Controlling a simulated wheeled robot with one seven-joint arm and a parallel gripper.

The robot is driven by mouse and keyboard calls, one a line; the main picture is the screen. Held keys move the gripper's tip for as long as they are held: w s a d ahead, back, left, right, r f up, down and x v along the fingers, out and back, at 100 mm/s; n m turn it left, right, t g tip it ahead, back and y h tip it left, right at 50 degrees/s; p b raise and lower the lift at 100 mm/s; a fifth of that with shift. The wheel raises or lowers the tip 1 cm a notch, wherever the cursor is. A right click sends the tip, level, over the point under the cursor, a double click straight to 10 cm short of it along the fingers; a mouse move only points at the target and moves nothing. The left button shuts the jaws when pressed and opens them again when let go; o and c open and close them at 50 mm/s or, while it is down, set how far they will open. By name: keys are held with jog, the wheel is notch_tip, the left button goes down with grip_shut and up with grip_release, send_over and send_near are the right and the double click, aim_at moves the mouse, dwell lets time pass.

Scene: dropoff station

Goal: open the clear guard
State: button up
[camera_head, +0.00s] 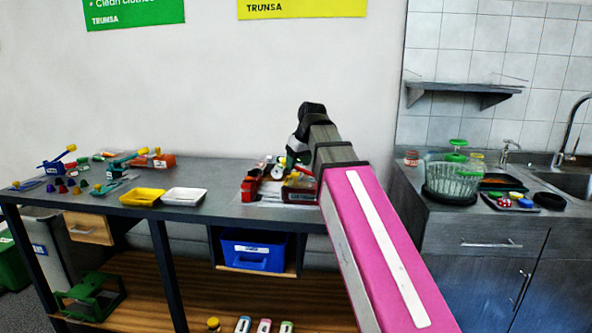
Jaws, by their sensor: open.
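I cannot make out a clear guard for certain. On the grey table (225,216), near my arm's end, are a red device (250,187) and a dark red labelled box (300,195). Small pale and coloured parts sit around and behind them, too small to tell apart. My pink arm reaches over the table's right end. My gripper (296,158) is at its far end, above these things. It is open, but its fingers are mostly hidden and I cannot tell whether it touches anything.
A yellow tray (142,197) and a white tray (184,197) stand at the table's front edge. Several coloured tools and parts lie at the left. On the right counter stands a clear ribbed bowl (452,179) with green parts.

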jog(key=v, duration=0.6)
jog(key=shift+r, duration=0.3)
jog(key=shift+s, duration=0.2)
